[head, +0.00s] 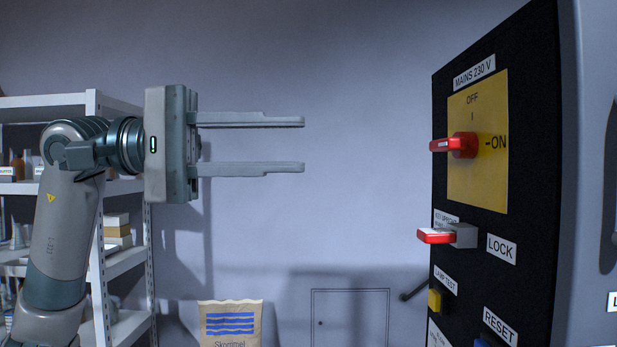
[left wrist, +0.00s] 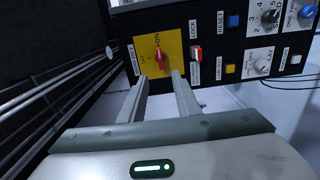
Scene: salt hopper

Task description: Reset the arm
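My left gripper (head: 303,143) is open and empty, held level in the air left of the black control panel (head: 535,200). Its two fingers point right, and a wide gap separates them from the panel. In the left wrist view the open fingertips (left wrist: 160,84) appear below the red mains switch handle (left wrist: 159,54). This handle also shows in the head view (head: 455,145) on a yellow plate (head: 480,185), lying in line with the ON mark. A red-tipped lever (head: 437,236) sits beside the LOCK label. My right gripper is in neither view.
A lamp test button (head: 435,301) is low on the panel, with a RESET label (head: 500,326) beside it. A white shelf rack (head: 125,262) stands behind my left arm. A paper sack (head: 230,323) is below the gripper. The space between gripper and panel is clear.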

